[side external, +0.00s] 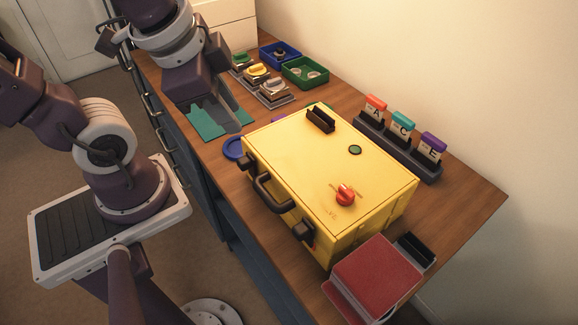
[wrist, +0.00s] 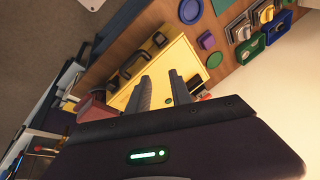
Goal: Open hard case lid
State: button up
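The yellow hard case (side external: 300,160) stands on the wooden table in the side view with its lid down. A black carry handle (side external: 268,192) is on its near long side, between two dark latches, one at the left (side external: 249,161) and one at the right (side external: 302,230). I cannot tell whether the latches are fastened. On the lid are a red knob (side external: 345,195), a black ridged block (side external: 320,121) and a small green disc (side external: 355,149). In the wrist view my gripper (wrist: 161,84) has its fingers apart, with nothing between them, pointing toward the yellow case (wrist: 178,62).
A rack with lettered cards (side external: 397,142) stands behind the case. A red-topped box (side external: 376,274) sits close to its right end. Blue (side external: 280,53) and green (side external: 305,71) trays and several small fixtures lie at the back left. A blue disc (side external: 233,148) lies left of the case.

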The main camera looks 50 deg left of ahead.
notch_tip(320, 180, down, 4)
jog(key=w+d+m+g, duration=0.1)
jog(key=d+m, duration=0.1)
jog(key=m, duration=0.3)
jog(key=m+g+h, duration=0.1)
jog(key=m+g, duration=0.1)
jog(key=m, duration=0.5)
send_over(270, 199)
jog(key=s, duration=0.1)
notch_tip(270, 199, down, 5)
jog(key=shift+w+f, duration=0.2)
jog(key=shift+f, duration=1.4)
jog(key=shift+w+f, duration=0.15)
jog(key=shift+f, duration=1.45)
grip_shut()
